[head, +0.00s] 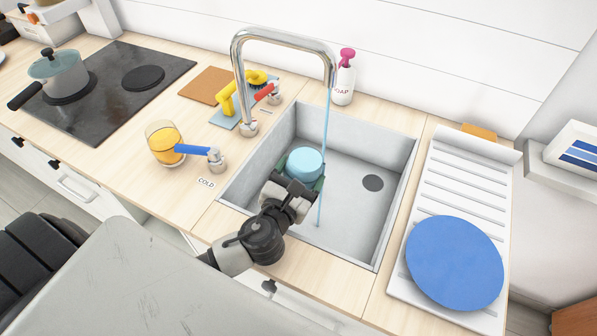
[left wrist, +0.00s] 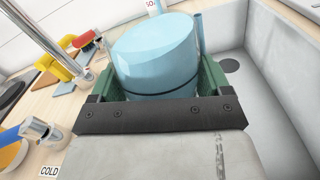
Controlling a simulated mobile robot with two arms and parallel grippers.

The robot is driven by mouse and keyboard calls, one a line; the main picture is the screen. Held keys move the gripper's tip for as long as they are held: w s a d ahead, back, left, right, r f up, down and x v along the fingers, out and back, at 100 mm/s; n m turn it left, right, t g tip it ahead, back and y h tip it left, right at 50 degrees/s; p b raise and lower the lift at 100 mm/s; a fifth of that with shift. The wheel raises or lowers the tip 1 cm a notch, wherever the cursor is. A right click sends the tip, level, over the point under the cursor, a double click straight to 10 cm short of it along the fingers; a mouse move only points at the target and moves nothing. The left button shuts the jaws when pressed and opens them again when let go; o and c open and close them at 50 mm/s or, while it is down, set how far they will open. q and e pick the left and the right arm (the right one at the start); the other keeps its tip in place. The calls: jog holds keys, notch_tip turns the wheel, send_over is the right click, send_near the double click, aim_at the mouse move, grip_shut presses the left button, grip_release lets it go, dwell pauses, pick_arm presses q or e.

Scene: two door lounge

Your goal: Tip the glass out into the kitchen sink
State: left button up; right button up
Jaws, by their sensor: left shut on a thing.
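My left gripper (head: 304,176) is over the sink (head: 345,215), its green-padded fingers shut around a light blue glass (head: 304,164). In the left wrist view the glass (left wrist: 155,60) is a smooth light blue cylinder between the fingers, with a dark line round its lower part. It looks about upright in the head view. A thin blue water stream (head: 323,160) falls from the tap spout (head: 333,80) just right of the glass and reaches the sink floor. My right gripper is not in view.
A glass of orange drink (head: 163,146) stands left of the blue cold handle (head: 193,149). A blue plate (head: 454,263) lies on the drainboard (head: 470,170) at right. The sink's right half is free.

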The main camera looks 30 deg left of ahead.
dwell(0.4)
pick_arm(q)
jog(key=shift+w+d+f+m+p, duration=0.1)
jog(key=shift+d+m+p, duration=0.25)
jog(key=shift+m+p, duration=0.45)
jog(key=shift+d+f+p, duration=0.15)
jog(key=shift+p, duration=0.35)
jog(key=shift+d, duration=0.1)
dwell(0.5)
jog(key=shift+w+d+r+m+p, duration=0.1)
jog(key=shift+d+r+m+p, duration=0.5)
jog(key=shift+p, duration=1.15)
jog(key=shift+a+f+m, duration=0.15)
jog(key=shift+f+m, duration=0.1)
jog(key=shift+m, duration=0.05)
